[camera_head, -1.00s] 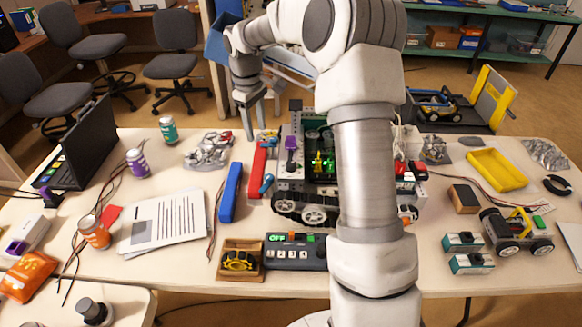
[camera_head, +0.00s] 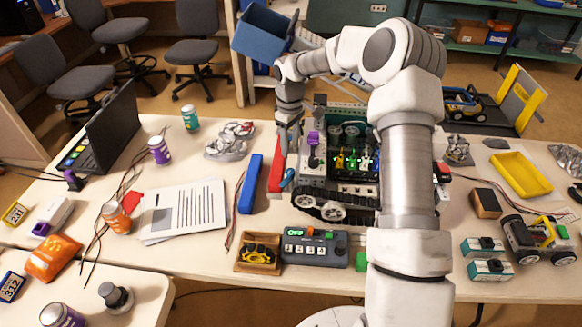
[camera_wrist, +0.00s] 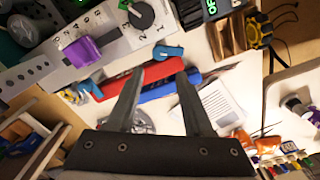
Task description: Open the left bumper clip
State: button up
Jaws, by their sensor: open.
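The tracked robot (camera_head: 340,193) stands on the table with a red bumper (camera_head: 274,178) along its left side. A blue clip (camera_head: 288,178) sits at the bumper's near part. In the wrist view the red bumper (camera_wrist: 116,84) runs behind my fingers, with the blue clip (camera_wrist: 168,51) near its upper end and another blue piece (camera_wrist: 90,88) near its lower end. My gripper (camera_wrist: 160,74) is open, with nothing between its fingers. In the head view my gripper (camera_head: 290,146) points down over the bumper's far part, hiding some of it. Contact cannot be told.
A loose blue bar (camera_head: 250,184) lies left of the bumper. A control box (camera_head: 315,250) and a wooden tray (camera_head: 240,267) stand in front. Printed sheets (camera_head: 185,212) lie to the left. The robot's side panel carries a purple lever (camera_wrist: 83,51) near my fingers.

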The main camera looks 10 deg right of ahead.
aim_at(290, 171)
notch_tip(290, 171, down, 10)
jog(key=shift+f+p, duration=0.1)
jog(key=shift+p, duration=0.2)
grip_shut()
